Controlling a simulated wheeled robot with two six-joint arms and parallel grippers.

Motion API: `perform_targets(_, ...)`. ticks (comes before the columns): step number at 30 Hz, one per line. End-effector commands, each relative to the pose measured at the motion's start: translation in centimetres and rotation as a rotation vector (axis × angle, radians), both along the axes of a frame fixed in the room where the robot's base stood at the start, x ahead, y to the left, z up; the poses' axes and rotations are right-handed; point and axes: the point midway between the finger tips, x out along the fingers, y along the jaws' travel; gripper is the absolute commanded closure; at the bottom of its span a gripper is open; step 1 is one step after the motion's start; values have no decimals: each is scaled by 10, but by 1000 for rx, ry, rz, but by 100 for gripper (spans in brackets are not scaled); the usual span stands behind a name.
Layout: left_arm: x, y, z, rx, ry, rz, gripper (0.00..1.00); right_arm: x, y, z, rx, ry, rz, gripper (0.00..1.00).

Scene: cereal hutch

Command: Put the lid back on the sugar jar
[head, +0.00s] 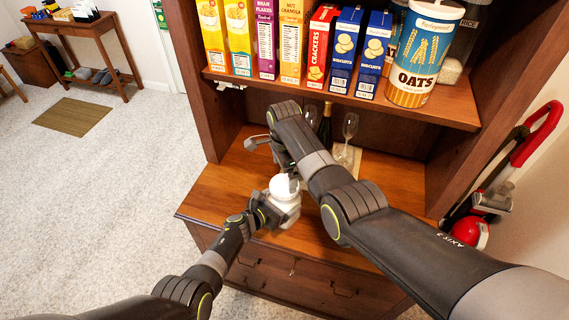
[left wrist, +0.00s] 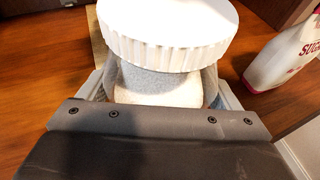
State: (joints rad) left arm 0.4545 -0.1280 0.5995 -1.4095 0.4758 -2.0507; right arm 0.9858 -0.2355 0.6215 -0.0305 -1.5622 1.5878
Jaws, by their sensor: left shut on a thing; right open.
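The white sugar jar (head: 290,214) stands on the hutch counter. Its round white lid (head: 283,187) is on top of it. In the left wrist view the lid (left wrist: 170,42) shows large with a ribbed rim, over the shaded pale jar body (left wrist: 160,88). I cannot tell whether the lid sits fully flush. My left gripper (head: 274,211) is shut around the jar body below the lid; its fingers also show in the left wrist view (left wrist: 162,98). My right gripper (head: 270,158) is open and empty, just behind and above the lid, partly hidden by its own wrist.
A white container with red sugar lettering (left wrist: 290,50) stands to the right in the left wrist view. Wine glasses (head: 349,128) and a dark bottle (head: 325,125) stand at the back. Cereal boxes and an oats canister (head: 425,50) fill the shelf above. The counter's left part is clear.

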Motion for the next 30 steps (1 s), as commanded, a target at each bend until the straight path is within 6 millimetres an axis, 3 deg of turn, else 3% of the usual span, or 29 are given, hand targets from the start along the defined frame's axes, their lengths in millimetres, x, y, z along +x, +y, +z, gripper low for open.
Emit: perform_targets(30, -1, 0, -1, -1, 3, 1, 78, 0, 0, 10, 1, 1, 1677, 3)
